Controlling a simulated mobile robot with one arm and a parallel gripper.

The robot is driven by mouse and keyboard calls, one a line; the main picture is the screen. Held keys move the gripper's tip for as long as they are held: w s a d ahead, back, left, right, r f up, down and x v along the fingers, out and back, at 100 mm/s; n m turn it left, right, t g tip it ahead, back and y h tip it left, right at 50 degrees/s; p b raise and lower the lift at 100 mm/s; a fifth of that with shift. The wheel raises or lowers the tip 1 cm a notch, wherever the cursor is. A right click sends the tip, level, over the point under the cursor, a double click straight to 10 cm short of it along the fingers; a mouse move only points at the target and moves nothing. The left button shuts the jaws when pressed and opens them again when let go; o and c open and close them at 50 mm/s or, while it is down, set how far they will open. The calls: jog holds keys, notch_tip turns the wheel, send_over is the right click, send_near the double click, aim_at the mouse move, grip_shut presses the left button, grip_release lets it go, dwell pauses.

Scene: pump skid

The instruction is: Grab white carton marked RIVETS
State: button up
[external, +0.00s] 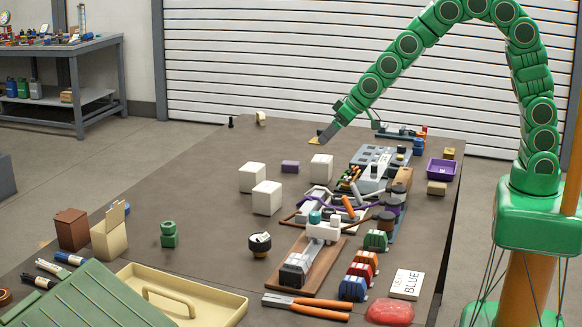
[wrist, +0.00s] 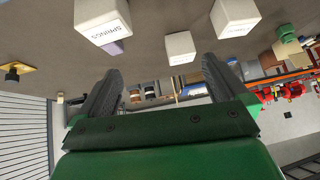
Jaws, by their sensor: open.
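Three white cartons stand apart on the dark table in the external view: a left one (external: 252,178), a front one (external: 267,198) and a right one (external: 321,167). No lettering shows on them there. In the wrist view, one carton (wrist: 103,18) reads SPRINGS. The middle carton (wrist: 180,46) and the right carton (wrist: 235,16) have marks too small to read, so I cannot tell which is RIVETS. My gripper (external: 323,137) is beyond the cartons, near the table's far end. Its two dark fingers (wrist: 160,82) are spread and empty in the wrist view.
A purple block (external: 290,166) sits between the left and right cartons. Cables and devices (external: 325,205) crowd the table's right side. A yellow piece (external: 314,141) lies by my gripper. A green case (external: 80,298) and cream tray (external: 215,300) are at the front. The table's centre-left is fairly clear.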

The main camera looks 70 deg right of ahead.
jog(key=w+a+f+t, duration=0.2)
jog(key=w+a+f, duration=0.15)
jog(key=w, duration=0.45)
jog(key=t+h, duration=0.1)
jog(key=t, duration=0.2)
send_near(255, 167)
jog(key=w+f, duration=0.2)
jog(key=w, duration=0.1)
jog(key=shift+w+d+f, duration=0.1)
jog(key=shift+d+f, duration=0.25)
jog(key=shift+w+a+f+t, duration=0.2)
jog(key=shift+w+f+t, duration=0.15)
jog(key=shift+f+t, duration=0.05)
jog(key=shift+x, duration=0.75)
jog(key=shift+w+f, duration=0.25)
jog(key=shift+w, duration=0.4)
jog(key=shift+w+a+f, duration=0.1)
jog(key=shift+w+a, duration=0.05)
jog(key=shift+w, duration=0.65)
jog(key=shift+w+a+f, duration=0.1)
jog(key=shift+w, duration=0.7)
jog(key=shift+x, duration=1)
